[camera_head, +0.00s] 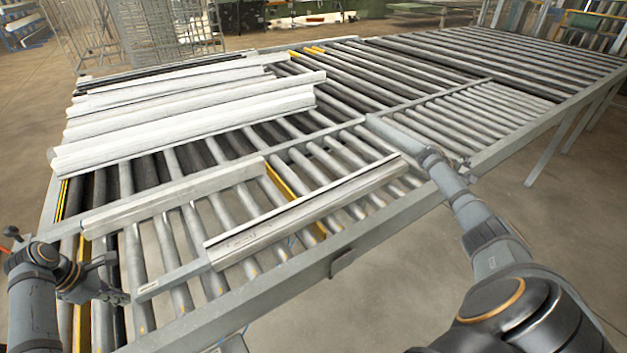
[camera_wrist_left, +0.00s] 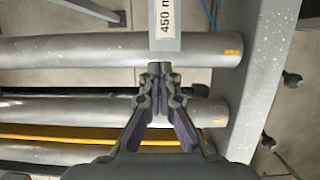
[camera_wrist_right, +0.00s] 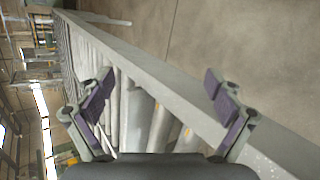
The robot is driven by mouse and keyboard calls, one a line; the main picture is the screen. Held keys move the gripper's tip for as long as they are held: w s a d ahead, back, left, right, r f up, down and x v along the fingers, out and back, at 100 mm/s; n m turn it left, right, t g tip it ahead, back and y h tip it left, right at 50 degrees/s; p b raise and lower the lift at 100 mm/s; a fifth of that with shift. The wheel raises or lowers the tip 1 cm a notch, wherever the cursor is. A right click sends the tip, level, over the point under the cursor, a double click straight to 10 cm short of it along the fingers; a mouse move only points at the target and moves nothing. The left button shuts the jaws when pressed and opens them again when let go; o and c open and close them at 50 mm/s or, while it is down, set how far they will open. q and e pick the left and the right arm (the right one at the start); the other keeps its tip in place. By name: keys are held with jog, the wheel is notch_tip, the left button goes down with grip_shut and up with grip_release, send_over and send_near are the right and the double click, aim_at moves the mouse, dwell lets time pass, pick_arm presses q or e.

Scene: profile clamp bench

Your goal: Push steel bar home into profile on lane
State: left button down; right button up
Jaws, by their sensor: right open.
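The steel bar (camera_head: 172,280) lies on the rollers at the near left, its right end at or inside the left end of the near profile (camera_head: 300,215); how deep it sits is hidden. The bar carries a white "450 m..." label (camera_wrist_left: 168,17) in the left wrist view. My left gripper (camera_head: 122,297) is at the bar's outer end; its fingertips (camera_wrist_left: 160,70) are together, at or touching that end, with no bar visible between them. My right gripper (camera_wrist_right: 160,92) is open and empty above the conveyor's edge, beyond the profile's far end.
A second profile (camera_head: 170,197) lies on the rollers behind the near one. Several white profiles (camera_head: 190,105) are stacked further back. The frame rail (camera_head: 290,283) runs along the near edge. Bare rollers (camera_head: 470,115) stretch to the right; open floor lies in front.

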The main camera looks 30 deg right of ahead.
pick_arm(q)
jog(key=shift+w+f, duration=0.1)
pick_arm(e)
jog(key=w+a+f+n, duration=0.1)
jog(key=w+a, duration=0.2)
jog(key=a, duration=0.1)
jog(key=w+a+f+n+y, duration=0.1)
jog(key=w+a+n, duration=0.1)
jog(key=w+a, duration=0.1)
jog(key=w+a+f+n+y, duration=0.1)
jog(key=w+a+n, duration=0.1)
jog(key=a, duration=0.4)
jog(key=shift+w+f+t, duration=0.2)
jog(key=shift+w+t, duration=0.1)
jog(key=shift+w, duration=0.4)
pick_arm(q)
jog(key=shift+w, duration=0.1)
pick_arm(e)
jog(key=w+a+n+y, duration=0.2)
jog(key=w+a+n, duration=0.3)
jog(key=a, duration=0.5)
jog(key=n+t+y, duration=0.2)
jog(key=n, duration=0.5)
send_near(324, 199)
jog(key=x, duration=1)
jog(key=shift+f, duration=0.2)
